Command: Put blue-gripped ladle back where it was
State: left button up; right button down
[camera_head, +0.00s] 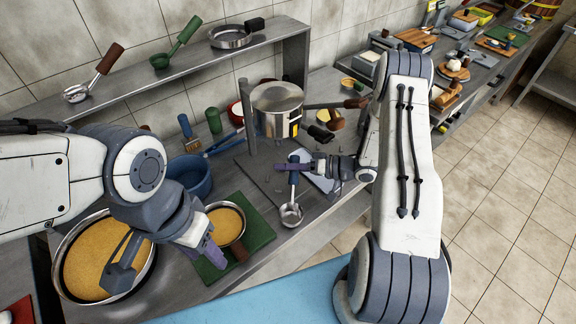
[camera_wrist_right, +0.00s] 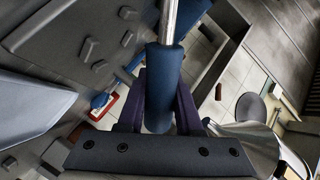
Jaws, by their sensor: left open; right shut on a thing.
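The blue-gripped ladle (camera_head: 291,213) is in my right gripper (camera_head: 303,166), over the grey counter, its steel bowl hanging low toward the front edge. In the right wrist view, the fingers (camera_wrist_right: 157,108) close around its blue grip (camera_wrist_right: 162,80), and the steel shaft runs up out of the picture. Whether the bowl touches the counter I cannot tell. On the raised shelf (camera_head: 150,86) lie a brown-gripped ladle (camera_head: 92,77), a green-gripped ladle (camera_head: 177,43) and a black-handled steel pan (camera_head: 232,37).
A steel pot (camera_head: 278,105) stands behind my right gripper. A blue pot (camera_head: 190,176), a large pan of yellow food (camera_head: 88,262) and a small pan (camera_head: 226,224) on a green board (camera_head: 259,232) crowd the left.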

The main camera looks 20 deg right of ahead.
jog(key=shift+f+b, duration=0.35)
jog(key=shift+f, duration=0.2)
jog(key=c, duration=0.5)
grip_release()
jog(key=shift+s+d, duration=0.1)
jog(key=b+v, duration=0.2)
jog(key=v, duration=0.8)
jog(key=shift+b, duration=0.3)
jog(key=shift+d+r, duration=0.15)
